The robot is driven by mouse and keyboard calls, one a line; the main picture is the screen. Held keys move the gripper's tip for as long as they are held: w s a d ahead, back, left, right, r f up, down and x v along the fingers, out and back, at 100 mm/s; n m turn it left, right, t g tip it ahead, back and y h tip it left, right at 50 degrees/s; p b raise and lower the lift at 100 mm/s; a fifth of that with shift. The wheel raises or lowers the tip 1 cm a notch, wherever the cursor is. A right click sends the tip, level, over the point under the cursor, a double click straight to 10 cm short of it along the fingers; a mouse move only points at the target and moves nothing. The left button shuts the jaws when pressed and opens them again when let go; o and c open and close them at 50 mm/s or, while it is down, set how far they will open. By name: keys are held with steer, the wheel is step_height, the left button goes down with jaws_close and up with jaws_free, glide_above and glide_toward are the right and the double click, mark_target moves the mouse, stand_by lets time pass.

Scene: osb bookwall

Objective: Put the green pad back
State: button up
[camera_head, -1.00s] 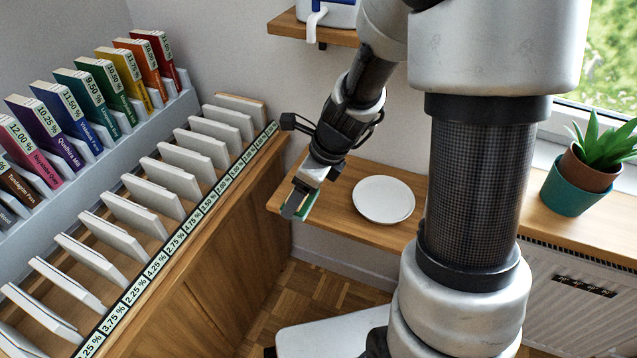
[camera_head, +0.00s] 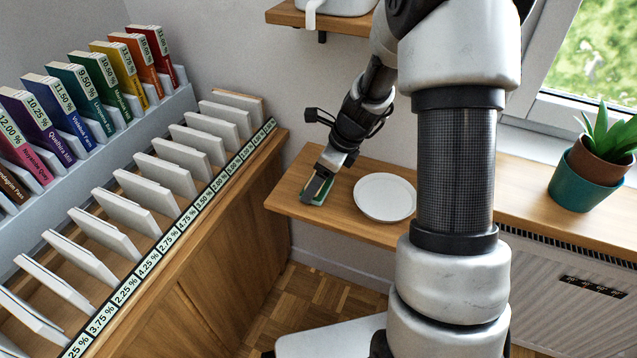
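My gripper (camera_head: 318,187) is low over the left part of the wooden wall shelf (camera_head: 285,207), left of the white plate. Its fingers are around a small green pad (camera_head: 307,198), of which only a thin green and pale edge shows at the fingertips. The pad appears gripped, at or just above the shelf surface; I cannot tell whether it touches. The rest of the pad is hidden by the fingers.
A white round plate (camera_head: 385,197) lies on the shelf. At left, a long rack (camera_head: 170,250) holds white dividers with percent labels, with coloured boxes (camera_head: 75,95) behind. A potted plant (camera_head: 590,170) stands on the right sill. A higher shelf (camera_head: 330,22) is above.

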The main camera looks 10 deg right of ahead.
mark_target(328, 188)
steer(key=shift+w+d+f, duration=0.1)
steer(key=shift+f, duration=0.1)
steer(key=o, duration=1)
steer(key=shift+d+r+p, duration=0.1)
steer(key=shift+r+p, duration=0.25)
steer(key=shift+r, duration=0.2)
steer(key=v, duration=0.2)
steer(key=p+v, duration=0.1)
steer(key=v, duration=0.2)
steer(key=shift+d+f+p, duration=0.15)
steer(key=shift+d+p, duration=0.05)
steer(key=shift+p, duration=0.1)
steer(key=s+d, duration=0.2)
steer(key=d, duration=0.1)
steer(key=s+d, duration=0.2)
steer(key=d, duration=0.1)
steer(key=s+d, duration=0.3)
steer(key=shift+s+f+p, duration=0.1)
steer(key=shift+f+p, duration=0.2)
steer(key=shift+p, duration=0.05)
